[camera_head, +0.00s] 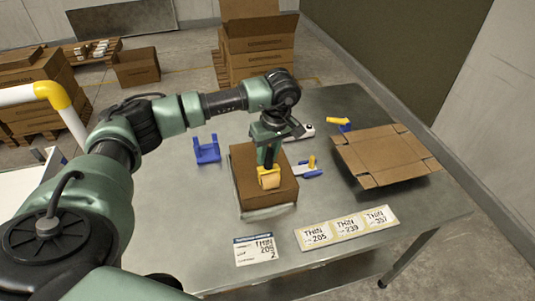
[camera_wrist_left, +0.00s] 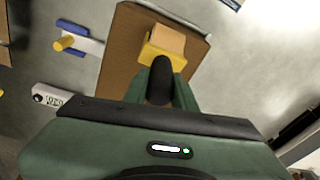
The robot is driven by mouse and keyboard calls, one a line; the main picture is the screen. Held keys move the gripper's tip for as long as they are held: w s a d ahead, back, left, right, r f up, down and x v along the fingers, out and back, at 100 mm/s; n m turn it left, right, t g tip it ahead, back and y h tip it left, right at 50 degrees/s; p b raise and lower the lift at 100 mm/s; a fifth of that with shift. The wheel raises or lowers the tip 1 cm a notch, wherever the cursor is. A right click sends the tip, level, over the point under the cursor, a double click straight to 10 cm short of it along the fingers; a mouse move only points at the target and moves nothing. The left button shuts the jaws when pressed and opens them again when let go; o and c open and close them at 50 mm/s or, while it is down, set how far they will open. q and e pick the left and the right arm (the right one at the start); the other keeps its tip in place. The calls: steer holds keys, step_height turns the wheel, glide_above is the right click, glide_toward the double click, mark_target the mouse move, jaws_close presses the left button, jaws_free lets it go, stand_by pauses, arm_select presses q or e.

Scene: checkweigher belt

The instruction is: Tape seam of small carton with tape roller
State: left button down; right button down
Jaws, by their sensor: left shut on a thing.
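The small carton (camera_head: 247,187) is a brown box standing on the metal table in the head view; it also shows in the left wrist view (camera_wrist_left: 118,72). My left gripper (camera_head: 268,165) is over the top of the carton, shut on the tape roller (camera_head: 269,179), pointing down. The roller has a yellow body and a tan roll, and it also shows in the left wrist view (camera_wrist_left: 166,42). The roller is at the carton's top, but I cannot tell whether it touches. The gripper and roller hide part of the top and the seam. My right gripper is not in view.
A flat open carton (camera_head: 385,155) lies at the table's right. A blue holder (camera_head: 207,151), a blue-and-yellow tool (camera_head: 310,168) and a yellow-and-blue tool (camera_head: 340,122) lie around the carton. Label cards (camera_head: 347,228) and a paper card (camera_head: 256,249) are at the front.

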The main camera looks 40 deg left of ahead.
arm_select(q)
steer(key=shift+f+b, duration=0.35)
steer(key=shift+f, duration=0.05)
steer(key=shift+w, duration=0.1)
steer(key=shift+w+a, duration=0.1)
steer(key=shift+a, duration=0.15)
steer(key=w+a+b, duration=0.7)
steer(key=w+a, duration=0.5)
steer(key=a, duration=0.2)
stand_by(2.2)
